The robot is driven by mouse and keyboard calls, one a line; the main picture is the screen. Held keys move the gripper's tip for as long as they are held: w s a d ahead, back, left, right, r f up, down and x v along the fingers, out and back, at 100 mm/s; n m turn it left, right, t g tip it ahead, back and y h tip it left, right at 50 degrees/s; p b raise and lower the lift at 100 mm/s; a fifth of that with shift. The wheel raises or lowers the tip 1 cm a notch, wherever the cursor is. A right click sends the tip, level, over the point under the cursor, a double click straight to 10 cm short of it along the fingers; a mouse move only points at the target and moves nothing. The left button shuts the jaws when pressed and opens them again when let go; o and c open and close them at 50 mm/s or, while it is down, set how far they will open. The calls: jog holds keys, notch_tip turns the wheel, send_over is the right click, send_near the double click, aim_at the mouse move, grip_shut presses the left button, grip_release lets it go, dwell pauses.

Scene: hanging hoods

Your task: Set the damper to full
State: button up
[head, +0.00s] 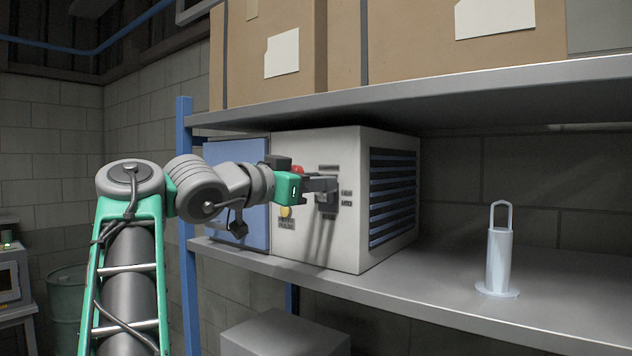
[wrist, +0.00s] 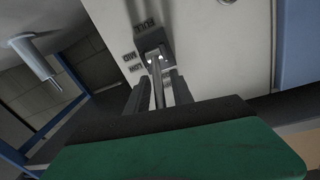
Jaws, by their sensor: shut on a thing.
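The damper control is a dark plate (head: 327,201) on the front of a white unit (head: 345,240) on the shelf. In the wrist view its slot plate (wrist: 156,42) has the labels FULL, MID and LOW down its left side. My gripper (head: 322,184) reaches in from the left in the head view, its fingertips at the plate. It is shut on the lever (wrist: 155,82), which stands between the two fingers in the wrist view. The fingers partly cover the plate in the head view. I cannot tell exactly which label the lever lines up with.
A red button (head: 297,169) and a yellow button (head: 285,212) sit close to my gripper. A blue panel (head: 228,190) is left of the front. Cardboard boxes (head: 420,40) stand on the upper shelf. A pale cylinder with a loop handle (head: 499,258) stands at right, with free shelf around it.

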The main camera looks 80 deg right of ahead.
grip_shut()
jog(key=shift+f, duration=0.15)
dwell(0.9)
